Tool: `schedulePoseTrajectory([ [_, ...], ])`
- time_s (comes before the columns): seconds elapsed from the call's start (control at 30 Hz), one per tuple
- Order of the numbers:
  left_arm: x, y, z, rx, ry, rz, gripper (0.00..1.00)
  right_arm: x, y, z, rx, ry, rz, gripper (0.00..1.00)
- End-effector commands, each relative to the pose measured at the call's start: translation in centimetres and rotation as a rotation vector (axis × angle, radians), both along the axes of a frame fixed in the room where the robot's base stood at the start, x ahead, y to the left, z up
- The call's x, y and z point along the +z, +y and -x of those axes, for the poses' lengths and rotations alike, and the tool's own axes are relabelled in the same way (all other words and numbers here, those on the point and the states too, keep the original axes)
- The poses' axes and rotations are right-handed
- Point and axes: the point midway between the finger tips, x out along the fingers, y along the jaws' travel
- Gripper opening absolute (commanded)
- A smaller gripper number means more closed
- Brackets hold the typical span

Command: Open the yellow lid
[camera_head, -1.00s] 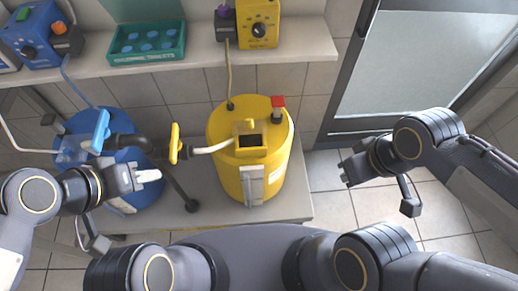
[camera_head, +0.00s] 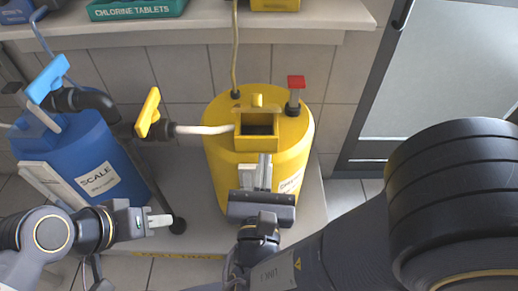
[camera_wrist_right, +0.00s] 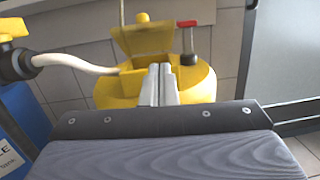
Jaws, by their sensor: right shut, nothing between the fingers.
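The yellow tank (camera_head: 222,165) stands on the low shelf and has a square filler box (camera_head: 258,144) on top with a dark opening. The yellow lid (camera_wrist_right: 142,38) stands tilted up behind the box in the right wrist view; in the head view it shows as a thin edge with a tab (camera_head: 257,100). My right gripper (camera_head: 265,160) is shut and empty, its fingertips at the near edge of the filler box. Its two fingers also show side by side in the wrist view (camera_wrist_right: 161,70). Whether they touch the box is unclear. My left gripper (camera_head: 172,220) looks shut and empty, left of the tank.
A red-capped fitting (camera_head: 296,82) stands right of the box. A white hose (camera_head: 204,130) joins the box to a yellow-handled valve (camera_head: 148,112). A blue SCALE tank (camera_head: 85,150) stands left, with a blue-handled valve (camera_head: 48,78). A wall shelf (camera_head: 215,22) runs behind.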

Motion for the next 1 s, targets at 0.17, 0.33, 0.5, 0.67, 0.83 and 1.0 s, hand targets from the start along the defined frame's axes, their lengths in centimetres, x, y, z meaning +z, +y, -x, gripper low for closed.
schedulePoseTrajectory([
  [0.17,-0.6,0.0,0.0,0.0,-0.001,0.0,0.36,-0.3,1.9,0.1,0.069,-0.044,0.044,0.0],
  [0.33,-0.7,0.0,0.0,0.0,-0.001,0.0,0.36,0.3,1.8,-2.5,0.063,-0.043,0.039,0.0],
  [0.5,-0.9,0.0,0.0,0.0,-0.001,0.0,0.36,0.8,1.7,-5.7,0.062,-0.041,0.039,0.0],
  [0.67,-1.1,0.0,0.0,0.0,-0.001,0.0,0.36,1.2,1.8,-7.9,0.064,-0.042,0.038,0.0],
  [0.83,-1.2,0.0,0.0,0.0,-0.001,0.0,0.36,1.4,1.8,-9.0,0.066,-0.041,0.04,0.0],
  [1.0,-1.2,0.0,0.0,0.0,-0.001,0.0,0.36,1.5,1.8,-9.1,0.067,-0.04,0.04,0.0],
])
